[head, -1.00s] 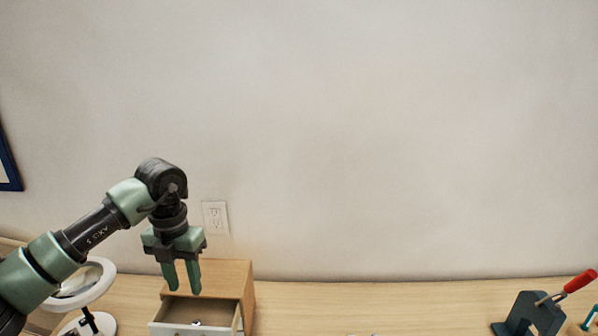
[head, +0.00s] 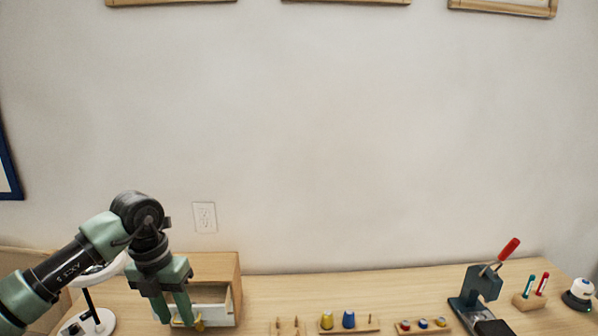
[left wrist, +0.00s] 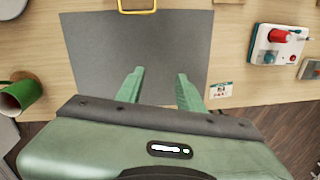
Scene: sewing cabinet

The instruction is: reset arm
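My left gripper (head: 175,316) is green and dark grey and points down at the lower left of the head view. Its two fingers are spread with nothing between them; they also show apart in the left wrist view (left wrist: 160,92). It hangs in front of the small wooden cabinet (head: 238,268), hiding part of it. The cabinet's white-fronted drawer (head: 216,318) stands open. A small yellow thing (head: 199,324) shows beside the fingers. In the left wrist view a dark grey flat sheet (left wrist: 150,45) lies below the fingers. My right gripper is not in view.
A white ring lamp (head: 92,322) stands left of the cabinet. Thread spools (head: 348,319) in a wooden rack, a press with a red lever (head: 482,284) and a marker holder (head: 530,301) stand to the right. A green mug (left wrist: 18,96) shows at the wrist view's left.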

